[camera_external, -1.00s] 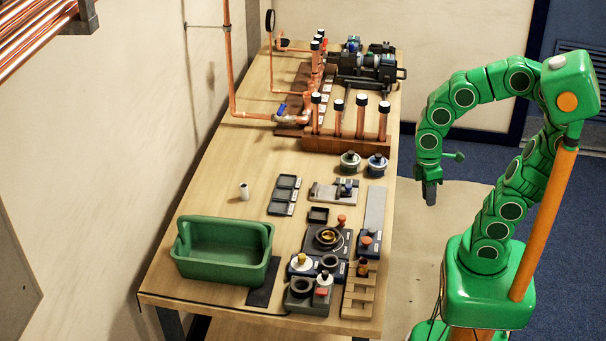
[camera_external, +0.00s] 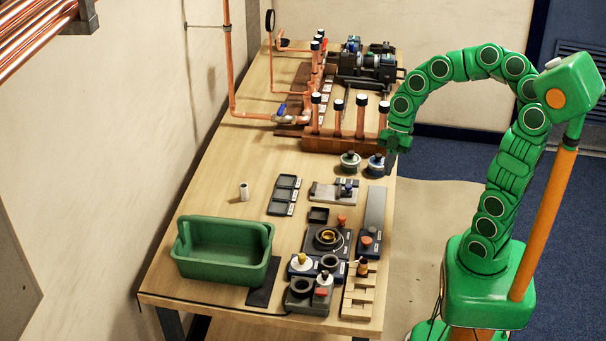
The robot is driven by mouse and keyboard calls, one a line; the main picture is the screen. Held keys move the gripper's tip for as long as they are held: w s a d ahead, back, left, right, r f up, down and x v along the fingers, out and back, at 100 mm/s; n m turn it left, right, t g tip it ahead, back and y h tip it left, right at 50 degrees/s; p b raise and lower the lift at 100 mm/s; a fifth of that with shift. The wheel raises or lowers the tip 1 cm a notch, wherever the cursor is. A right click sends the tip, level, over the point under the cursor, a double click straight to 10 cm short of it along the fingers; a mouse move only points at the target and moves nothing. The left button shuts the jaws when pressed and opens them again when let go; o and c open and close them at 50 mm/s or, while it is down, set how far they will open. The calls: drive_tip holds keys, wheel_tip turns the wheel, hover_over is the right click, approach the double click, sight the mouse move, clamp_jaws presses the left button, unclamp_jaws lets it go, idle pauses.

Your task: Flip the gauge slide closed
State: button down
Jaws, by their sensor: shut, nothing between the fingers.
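My gripper (camera_external: 391,163) is shut and empty. It points down by the right edge of the bench, in the picture just right of the two round lidded pots and in front of the copper pipe stubs. No part is clearly labelled as the gauge slide at this size. A grey plate with a small dark clamp-like piece (camera_external: 346,189) lies below my gripper and to its left. A long grey slab (camera_external: 376,208) with a red-knobbed block (camera_external: 368,241) lies along the right edge. I cannot tell whether either is the slide, or its open or closed state.
Copper pipe stubs with dark caps (camera_external: 361,118) stand close behind my gripper. Two round pots (camera_external: 350,162) sit beside it. A green tub (camera_external: 226,259) stands at the front left of the bench (camera_external: 215,178). The bench's left middle is mostly clear.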

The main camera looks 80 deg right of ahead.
drive_tip(key=w+d+f+n+t, duration=0.1)
drive_tip(key=d+f+n+t, duration=0.1)
drive_tip(key=d, duration=0.9)
drive_tip(key=shift+d+f+n+t, duration=0.2)
drive_tip(key=shift+f+n+t, duration=0.15)
drive_tip(key=shift+n, duration=0.55)
drive_tip(key=shift+w+a, duration=0.1)
drive_tip(key=shift+w, duration=0.05)
approach(351, 195)
drive_tip(key=f, duration=0.1)
drive_tip(key=s+f, duration=0.1)
drive_tip(key=f, duration=0.1)
drive_tip(key=shift+s+a, duration=0.3)
drive_tip(key=shift+a, duration=0.1)
drive_tip(key=shift+w+a+f, duration=0.1)
drive_tip(key=shift+w+f, duration=0.05)
drive_tip(key=shift+w, duration=0.6)
drive_tip(key=shift+w+a+f, duration=0.1)
drive_tip(key=shift+w+f, duration=0.05)
drive_tip(key=shift+w, duration=0.6)
drive_tip(key=shift+w, duration=0.1)
